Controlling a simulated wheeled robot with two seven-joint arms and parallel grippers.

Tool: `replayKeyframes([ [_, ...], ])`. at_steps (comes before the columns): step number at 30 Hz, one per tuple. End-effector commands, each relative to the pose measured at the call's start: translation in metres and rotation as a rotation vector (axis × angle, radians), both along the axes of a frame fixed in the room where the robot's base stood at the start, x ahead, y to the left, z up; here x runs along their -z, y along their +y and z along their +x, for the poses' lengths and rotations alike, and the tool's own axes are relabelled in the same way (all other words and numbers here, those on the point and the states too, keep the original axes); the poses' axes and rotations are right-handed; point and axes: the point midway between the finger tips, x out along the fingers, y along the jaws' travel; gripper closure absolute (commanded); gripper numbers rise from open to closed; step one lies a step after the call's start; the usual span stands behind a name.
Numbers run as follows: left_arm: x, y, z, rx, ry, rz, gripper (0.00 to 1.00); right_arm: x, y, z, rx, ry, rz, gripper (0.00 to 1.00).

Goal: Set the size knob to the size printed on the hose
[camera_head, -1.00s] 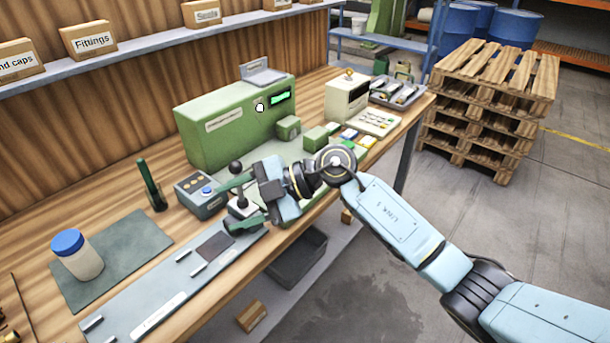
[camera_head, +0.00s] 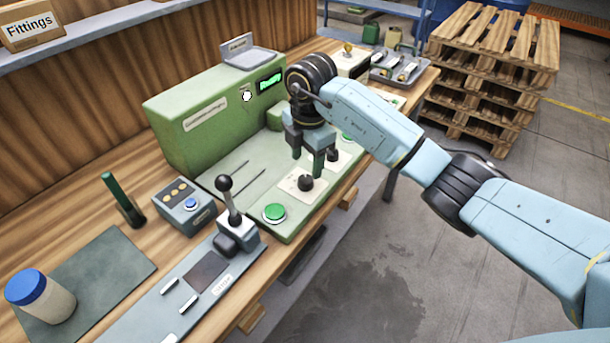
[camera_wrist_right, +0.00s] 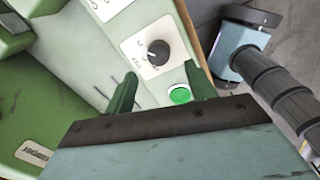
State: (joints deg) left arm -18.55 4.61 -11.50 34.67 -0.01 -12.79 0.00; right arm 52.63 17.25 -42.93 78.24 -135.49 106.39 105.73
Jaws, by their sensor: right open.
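A black size knob (camera_head: 305,183) sits on a white plate on the front deck of the green machine (camera_head: 200,118). A second dark knob (camera_head: 333,154) sits further right on the deck. My right gripper (camera_head: 309,162) points down just above and behind the first knob. In the right wrist view a black knob (camera_wrist_right: 158,52) with a pale pointer line shows beyond the open, empty fingers (camera_wrist_right: 161,92), apart from them. The marks around it are too small to read. No hose with a readable size print shows. My left gripper is not in view.
A green button (camera_head: 274,213) is beside the knob, and it shows in the right wrist view (camera_wrist_right: 180,95). A black-balled lever (camera_head: 230,200) stands left. A button box (camera_head: 184,206) and a white jar with a blue lid (camera_head: 42,297) are further left.

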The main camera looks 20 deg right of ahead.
Motion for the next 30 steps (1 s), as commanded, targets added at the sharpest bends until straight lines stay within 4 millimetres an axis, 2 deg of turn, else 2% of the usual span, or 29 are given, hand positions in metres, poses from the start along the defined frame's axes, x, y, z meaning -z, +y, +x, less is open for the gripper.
replayKeyframes([
  [1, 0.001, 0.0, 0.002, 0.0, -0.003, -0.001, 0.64, 0.013, 0.001, 0.0, 0.0, 0.004, 0.002, 0.45],
  [3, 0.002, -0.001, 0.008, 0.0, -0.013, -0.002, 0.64, 0.026, 0.001, 0.001, 0.001, 0.003, 0.001, 0.45],
  [9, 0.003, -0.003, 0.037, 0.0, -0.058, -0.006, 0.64, 0.052, 0.002, 0.003, 0.0, 0.001, 0.002, 0.45],
  [14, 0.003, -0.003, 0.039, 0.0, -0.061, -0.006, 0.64, 0.06, 0.002, 0.003, -0.002, 0.0, 0.002, 0.45],
  [22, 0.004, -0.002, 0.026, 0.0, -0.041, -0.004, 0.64, 0.061, 0.002, 0.003, -0.002, -0.001, 0.002, 0.45],
  [30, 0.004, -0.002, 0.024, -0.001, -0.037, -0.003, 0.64, 0.061, 0.002, 0.003, -0.001, -0.001, 0.003, 0.8],
])
